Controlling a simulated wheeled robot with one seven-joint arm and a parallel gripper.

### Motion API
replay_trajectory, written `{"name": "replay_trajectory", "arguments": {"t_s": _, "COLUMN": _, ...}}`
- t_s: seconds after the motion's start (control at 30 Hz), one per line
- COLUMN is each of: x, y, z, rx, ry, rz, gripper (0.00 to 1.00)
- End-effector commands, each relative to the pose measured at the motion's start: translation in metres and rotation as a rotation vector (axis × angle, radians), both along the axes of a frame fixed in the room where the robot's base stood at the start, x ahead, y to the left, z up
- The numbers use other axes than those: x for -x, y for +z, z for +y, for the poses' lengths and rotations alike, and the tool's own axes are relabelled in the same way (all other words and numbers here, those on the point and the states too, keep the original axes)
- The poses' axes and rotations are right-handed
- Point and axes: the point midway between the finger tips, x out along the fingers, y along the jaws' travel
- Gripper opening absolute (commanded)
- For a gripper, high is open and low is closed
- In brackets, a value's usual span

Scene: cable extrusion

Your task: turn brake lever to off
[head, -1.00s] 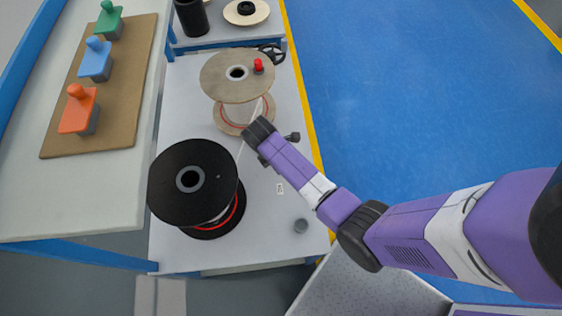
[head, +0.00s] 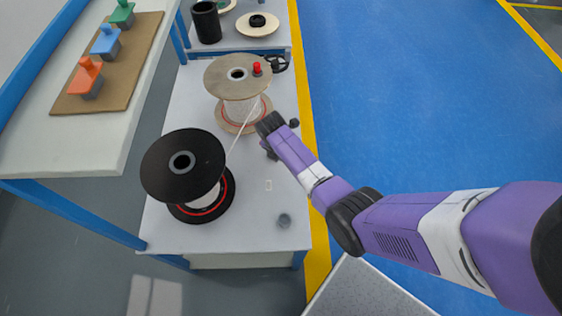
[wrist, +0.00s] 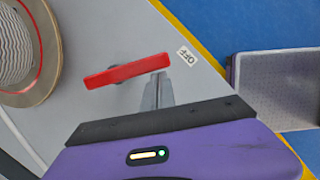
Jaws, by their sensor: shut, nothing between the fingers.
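The brake lever (wrist: 125,71) is a red bar in the wrist view, lying nearly crosswise with its right end slightly raised. A small white OFF label (wrist: 187,56) lies on the grey bench top to the right of the lever's right end. My gripper (wrist: 158,92) is shut and empty, its fingertips close beside the lever's right half, on the side nearer the camera. I cannot tell whether they touch it. In the head view the lever is hidden behind my wrist, and a small white label (head: 268,185) shows on the bench.
A wooden spool (head: 237,78) and a black spool (head: 182,162) stand on the bench, with a white cable (head: 241,135) between them. A red button (head: 257,69) and a dark handwheel (head: 276,63) are at the back. A grey knob (head: 284,220) sits near the front. Blue floor is clear at right.

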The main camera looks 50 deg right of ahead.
Motion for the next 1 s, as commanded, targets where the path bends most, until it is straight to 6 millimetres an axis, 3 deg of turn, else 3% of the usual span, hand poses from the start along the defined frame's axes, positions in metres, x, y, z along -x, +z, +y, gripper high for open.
{"name": "replay_trajectory", "arguments": {"t_s": 0.73, "x": 0.001, "y": 0.0, "z": -0.004, "rx": 0.001, "ry": -0.004, "rz": 0.001, "gripper": 0.0}}
{"name": "replay_trajectory", "arguments": {"t_s": 0.87, "x": 0.001, "y": 0.001, "z": 0.005, "rx": 0.001, "ry": -0.002, "rz": 0.001, "gripper": 0.0}}
{"name": "replay_trajectory", "arguments": {"t_s": 1.0, "x": 0.0, "y": 0.003, "z": 0.028, "rx": -0.001, "ry": 0.0, "rz": 0.003, "gripper": 0.0}}
